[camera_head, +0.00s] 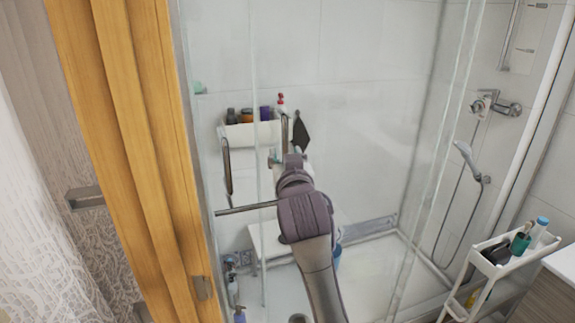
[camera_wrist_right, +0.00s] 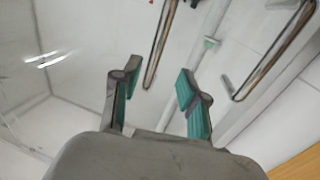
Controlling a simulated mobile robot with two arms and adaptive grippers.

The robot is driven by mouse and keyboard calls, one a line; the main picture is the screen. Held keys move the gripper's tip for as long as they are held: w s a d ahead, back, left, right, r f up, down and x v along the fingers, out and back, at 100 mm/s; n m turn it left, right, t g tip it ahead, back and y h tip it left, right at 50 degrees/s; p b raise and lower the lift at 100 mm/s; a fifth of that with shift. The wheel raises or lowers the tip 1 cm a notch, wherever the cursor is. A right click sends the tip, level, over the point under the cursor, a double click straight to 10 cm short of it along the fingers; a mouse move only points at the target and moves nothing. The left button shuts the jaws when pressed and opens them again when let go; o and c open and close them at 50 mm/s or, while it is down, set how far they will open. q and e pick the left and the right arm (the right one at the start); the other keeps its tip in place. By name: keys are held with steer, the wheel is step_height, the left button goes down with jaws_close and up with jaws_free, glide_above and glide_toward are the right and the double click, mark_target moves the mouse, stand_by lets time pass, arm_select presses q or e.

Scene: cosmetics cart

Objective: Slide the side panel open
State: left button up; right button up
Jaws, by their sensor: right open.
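A clear glass shower panel (camera_head: 345,120) stands behind a wooden frame. A vertical metal handle (camera_head: 227,168) shows on the left part of the glass, and a second upright bar (camera_head: 284,130) shows by my gripper. My right gripper (camera_head: 283,158) is open and empty in front of the glass, close to that second bar. In the right wrist view its two teal-padded fingers (camera_wrist_right: 158,84) stand apart. A metal bar (camera_wrist_right: 162,45) lies beyond the gap between them, and another bar (camera_wrist_right: 268,55) is at the right. Contact with the glass cannot be told. My left gripper is out of view.
The wooden frame (camera_head: 150,150) borders the opening on the left. A horizontal metal bar (camera_head: 245,208) crosses left of my arm. A shelf (camera_head: 252,133) with bottles is behind the glass. A white cart (camera_head: 500,268) with bottles stands at the lower right.

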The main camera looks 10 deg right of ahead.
steer(key=s, duration=0.4)
steer(key=shift+s+a, duration=0.3)
steer(key=shift+s, duration=0.1)
